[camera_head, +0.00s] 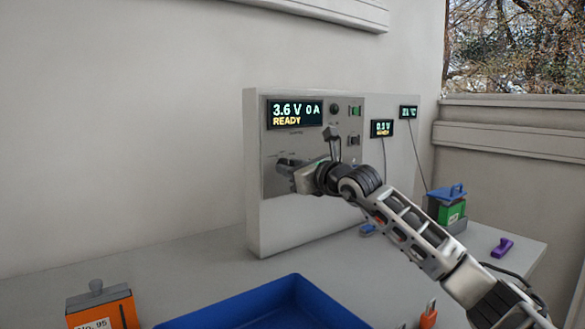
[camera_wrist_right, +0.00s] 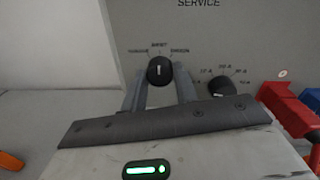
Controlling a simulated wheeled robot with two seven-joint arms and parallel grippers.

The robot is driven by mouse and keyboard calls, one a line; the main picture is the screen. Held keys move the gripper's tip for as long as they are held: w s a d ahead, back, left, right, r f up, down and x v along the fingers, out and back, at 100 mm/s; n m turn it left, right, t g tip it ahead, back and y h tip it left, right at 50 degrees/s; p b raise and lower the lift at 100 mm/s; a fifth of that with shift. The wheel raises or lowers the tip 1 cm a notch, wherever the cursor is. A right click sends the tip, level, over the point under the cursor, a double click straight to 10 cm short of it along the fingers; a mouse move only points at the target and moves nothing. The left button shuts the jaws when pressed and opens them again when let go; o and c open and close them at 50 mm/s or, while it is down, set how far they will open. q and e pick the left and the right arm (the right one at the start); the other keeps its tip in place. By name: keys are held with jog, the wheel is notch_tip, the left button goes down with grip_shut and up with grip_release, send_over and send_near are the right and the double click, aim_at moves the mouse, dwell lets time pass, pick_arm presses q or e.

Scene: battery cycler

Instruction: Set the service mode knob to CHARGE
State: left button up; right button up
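The service mode knob (camera_wrist_right: 159,71) is a round black knob under the SERVICE label in the right wrist view. Small position labels arc above it; the left one seems to read CHARGE, but the print is blurred. A short pale mark on the knob points roughly up, toward the middle label. My right gripper (camera_wrist_right: 160,88) has its two fingers apart, one on each side of the knob; I cannot make out contact. In the head view my right gripper (camera_head: 284,172) is at the lower panel of the grey cycler (camera_head: 257,215) and hides the knob. My left gripper is not in view.
A second black knob (camera_wrist_right: 221,87) with current labels sits right of the service knob. The cycler display (camera_head: 296,114) reads 3.6 V, 0 A, READY. A blue tray (camera_head: 265,307), an orange box (camera_head: 103,308) and a purple item (camera_head: 502,247) are on the table.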

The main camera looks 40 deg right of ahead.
pick_arm(q)
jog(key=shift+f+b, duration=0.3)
jog(key=shift+b, duration=0.05)
pick_arm(e)
jog(key=shift+f+n, duration=0.1)
jog(key=shift+n, duration=0.3)
pick_arm(q)
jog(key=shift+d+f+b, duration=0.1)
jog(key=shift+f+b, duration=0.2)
jog(key=shift+b, duration=1)
pick_arm(e)
jog(key=shift+n, duration=3.5)
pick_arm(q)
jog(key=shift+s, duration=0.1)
pick_arm(e)
jog(key=o, duration=1)
jog(key=shift+c, duration=0.2)
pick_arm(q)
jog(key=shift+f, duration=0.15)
